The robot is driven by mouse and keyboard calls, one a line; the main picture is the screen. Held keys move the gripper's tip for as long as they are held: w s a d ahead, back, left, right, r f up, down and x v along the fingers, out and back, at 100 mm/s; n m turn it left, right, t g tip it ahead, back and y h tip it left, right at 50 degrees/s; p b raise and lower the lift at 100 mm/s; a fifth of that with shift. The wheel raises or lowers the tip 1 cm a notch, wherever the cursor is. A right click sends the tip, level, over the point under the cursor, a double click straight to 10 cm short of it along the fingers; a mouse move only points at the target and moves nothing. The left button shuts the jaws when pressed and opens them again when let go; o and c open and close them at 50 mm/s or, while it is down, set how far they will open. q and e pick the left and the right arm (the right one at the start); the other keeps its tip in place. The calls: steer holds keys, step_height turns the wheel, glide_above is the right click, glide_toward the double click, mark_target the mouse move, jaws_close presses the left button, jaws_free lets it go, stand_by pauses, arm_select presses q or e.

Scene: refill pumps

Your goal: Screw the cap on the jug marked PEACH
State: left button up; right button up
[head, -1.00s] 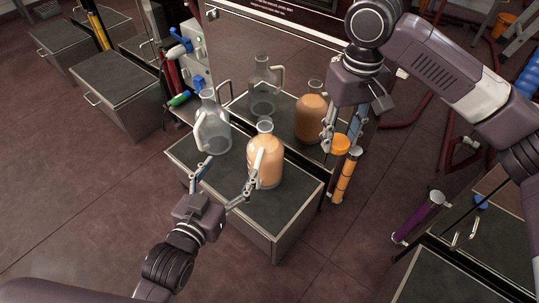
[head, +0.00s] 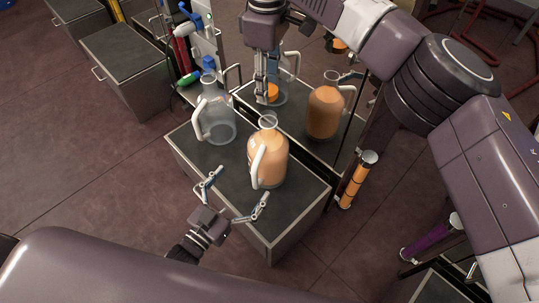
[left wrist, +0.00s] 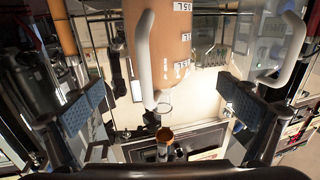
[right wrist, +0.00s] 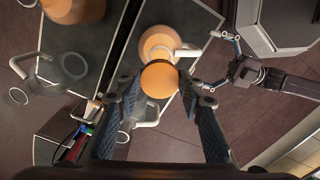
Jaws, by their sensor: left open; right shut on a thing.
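The jug of peach-orange liquid (head: 268,160) stands upright on the dark cabinet top, its neck uncapped and its white handle toward the left. Its label is unreadable in the head view. My right gripper (head: 267,90) is shut on the orange cap (head: 272,93), raised apart from the jug, up and behind its neck in the head view. In the right wrist view the cap (right wrist: 160,79) overlaps the jug (right wrist: 158,42) and hides part of it. My left gripper (head: 238,198) is open and empty in front of the jug, which also shows in the left wrist view (left wrist: 170,40).
A clear, empty-looking jug (head: 215,118) with a white handle stands left of the orange one. A glossy panel behind appears to mirror both jugs (head: 323,112). An orange tube (head: 355,182) stands at the cabinet's right side. The cabinet top's front part (head: 250,217) is bare.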

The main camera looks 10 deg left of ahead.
mark_target(267, 152)
arm_select(q)
steer(key=shift+w, duration=0.1)
steer(key=x, duration=1.2)
steer(key=c, duration=1.5)
steer(key=shift+c, duration=0.2)
arm_select(e)
steer(key=shift+d+f, duration=0.15)
steer(key=shift+f, duration=2.35)
steer(key=shift+f, duration=0.85)
steer(key=shift+f, duration=0.6)
